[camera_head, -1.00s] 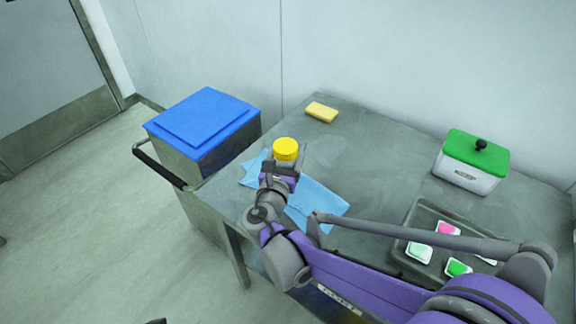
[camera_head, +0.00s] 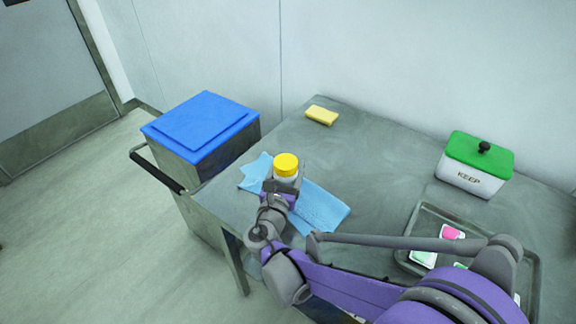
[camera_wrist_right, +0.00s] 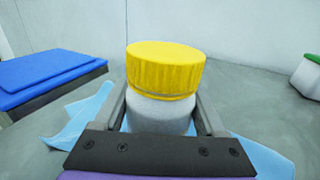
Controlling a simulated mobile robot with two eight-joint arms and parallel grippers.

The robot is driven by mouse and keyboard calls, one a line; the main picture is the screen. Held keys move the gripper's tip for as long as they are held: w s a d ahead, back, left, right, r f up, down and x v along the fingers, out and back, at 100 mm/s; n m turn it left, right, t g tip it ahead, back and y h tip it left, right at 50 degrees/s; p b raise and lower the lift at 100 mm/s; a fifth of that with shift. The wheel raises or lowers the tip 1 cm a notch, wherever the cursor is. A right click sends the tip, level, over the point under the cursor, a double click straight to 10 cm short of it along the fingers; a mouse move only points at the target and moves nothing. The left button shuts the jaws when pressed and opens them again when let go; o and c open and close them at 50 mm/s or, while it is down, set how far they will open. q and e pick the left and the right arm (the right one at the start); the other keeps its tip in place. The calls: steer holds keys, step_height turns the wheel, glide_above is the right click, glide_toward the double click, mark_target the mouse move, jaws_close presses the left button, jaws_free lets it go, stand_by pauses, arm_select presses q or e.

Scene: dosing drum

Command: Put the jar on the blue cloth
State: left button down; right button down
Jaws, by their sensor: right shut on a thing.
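The jar (camera_head: 286,167) has a yellow lid and a pale body, and it is upright. My right gripper (camera_head: 283,182) is shut on the jar, with a finger on each side of its body in the right wrist view (camera_wrist_right: 162,112). The blue cloth (camera_head: 321,207) lies creased on the metal table, and parts of it show on both sides of the gripper. The jar is over or on the cloth; its base is hidden by the gripper, so I cannot tell if it touches. My left gripper is not in view.
A yellow sponge (camera_head: 322,115) lies at the table's back edge. A white box with a green lid, marked KEEP (camera_head: 472,177), stands at the right. A grey tray (camera_head: 408,265) with small packets is at the front right. A blue-lidded bin (camera_head: 187,165) stands left of the table.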

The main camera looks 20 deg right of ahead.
jaws_free()
steer(key=shift+w+f, duration=0.1)
steer(key=shift+f, duration=0.15)
steer(key=shift+r+p, duration=0.4)
steer(key=shift+r, duration=0.2)
steer(key=v, duration=1.2)
steer(key=shift+p, duration=0.4)
steer(key=shift+d, duration=0.1)
